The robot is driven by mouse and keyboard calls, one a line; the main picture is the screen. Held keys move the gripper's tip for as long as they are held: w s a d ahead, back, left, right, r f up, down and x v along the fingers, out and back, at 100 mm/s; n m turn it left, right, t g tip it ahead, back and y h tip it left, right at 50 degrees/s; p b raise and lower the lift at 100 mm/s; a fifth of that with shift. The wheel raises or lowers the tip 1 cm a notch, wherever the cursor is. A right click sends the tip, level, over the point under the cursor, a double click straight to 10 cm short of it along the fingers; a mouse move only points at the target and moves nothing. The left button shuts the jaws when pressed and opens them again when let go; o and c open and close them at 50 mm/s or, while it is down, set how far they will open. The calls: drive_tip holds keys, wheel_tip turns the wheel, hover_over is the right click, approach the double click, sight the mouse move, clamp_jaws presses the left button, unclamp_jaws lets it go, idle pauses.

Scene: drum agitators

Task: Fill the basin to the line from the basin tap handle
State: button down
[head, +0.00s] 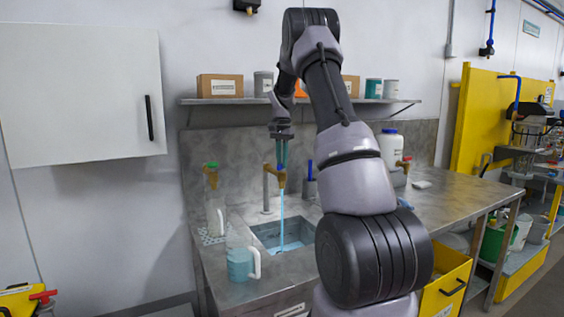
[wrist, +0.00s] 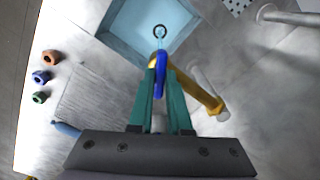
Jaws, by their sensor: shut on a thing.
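The basin (head: 258,232) is set into the steel counter and holds pale blue water, with a blue stream (head: 282,205) falling into it from the brass basin tap (head: 281,178). The wrist view also shows the basin (wrist: 118,40) at the top, with the brass tap (wrist: 205,95) beside my fingers. My gripper (head: 282,155) is above the tap, pointing down. In the wrist view its teal fingers (wrist: 160,85) are shut on the blue tap handle (wrist: 160,72). A fill line cannot be made out in either view.
A white container (head: 392,150) stands to the right. A shelf (head: 215,101) with boxes and cans runs behind my arm. Several coloured rings (wrist: 40,77) lie on the counter.

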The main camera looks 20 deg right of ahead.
drive_tip(key=n, duration=0.3)
drive_tip(key=shift+n, duration=2.1)
drive_tip(key=c, duration=0.9)
unclamp_jaws()
drive_tip(key=shift+o, duration=0.2)
drive_tip(key=shift+r, duration=0.1)
wheel_tip(320, 180, up, 11)
